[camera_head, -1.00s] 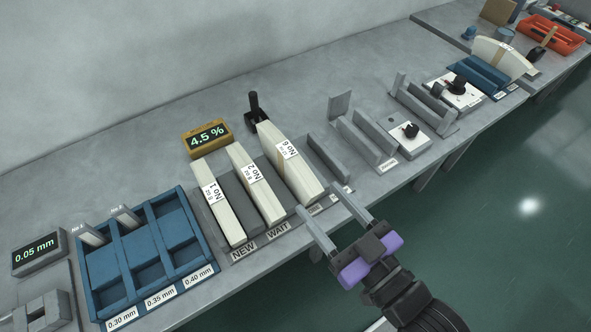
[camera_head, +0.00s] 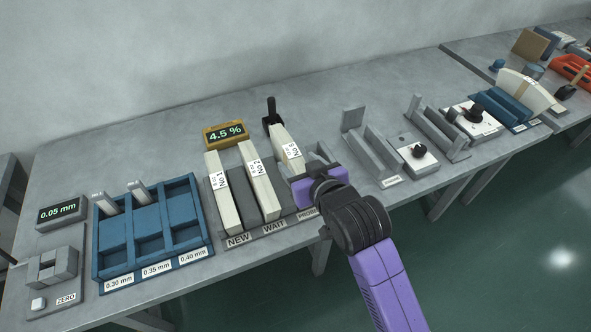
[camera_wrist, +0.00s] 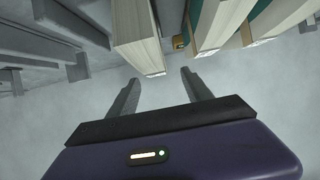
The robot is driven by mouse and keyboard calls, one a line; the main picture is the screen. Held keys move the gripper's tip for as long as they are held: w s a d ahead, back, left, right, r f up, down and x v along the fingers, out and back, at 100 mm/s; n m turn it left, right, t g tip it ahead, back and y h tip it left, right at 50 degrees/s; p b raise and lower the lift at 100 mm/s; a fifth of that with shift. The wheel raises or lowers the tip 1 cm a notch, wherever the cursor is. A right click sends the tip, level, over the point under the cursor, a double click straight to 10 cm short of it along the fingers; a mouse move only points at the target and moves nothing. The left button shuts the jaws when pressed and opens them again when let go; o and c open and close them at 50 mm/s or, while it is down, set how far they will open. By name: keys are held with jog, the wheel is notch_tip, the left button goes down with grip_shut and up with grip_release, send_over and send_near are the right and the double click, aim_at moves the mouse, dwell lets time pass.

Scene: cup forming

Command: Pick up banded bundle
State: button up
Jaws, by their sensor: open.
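A cream paper bundle labelled No 6 (camera_head: 291,150) lies in the right part of the grey rack; its tan band shows in the earlier head view. In the head view my purple gripper (camera_head: 300,180) is at its near end and hides part of it. In the wrist view my gripper (camera_wrist: 161,80) is open and empty, with two grey fingers apart. The end of a cream bundle (camera_wrist: 138,40) lies just ahead of the fingertips, slightly left of their middle. I cannot tell whether a finger touches it.
Bundles No 1 (camera_head: 222,195) and No 2 (camera_head: 259,180) stand to the left in the grey rack (camera_head: 240,226). A black-handled tool (camera_head: 271,112) and a 4.5 % display (camera_head: 226,134) are behind. A blue divided tray (camera_head: 150,245) is left. Grey holders (camera_head: 372,140) stand right.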

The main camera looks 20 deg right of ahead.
aim_at(296, 158)
jog(key=shift+w+f, duration=0.15)
jog(key=shift+f, duration=0.1)
jog(key=shift+d+f+p+x, duration=0.1)
jog(key=shift+d+p+x, duration=0.1)
jog(key=shift+x, duration=1)
jog(key=shift+d+f+p+x, duration=0.1)
jog(key=shift+p+x, duration=0.05)
jog(key=shift+x, duration=1.1)
jog(key=shift+d+p+x, duration=0.1)
jog(key=shift+p+x, duration=0.1)
jog(key=shift+x, duration=1)
grip_shut()
jog(key=shift+r, duration=0.2)
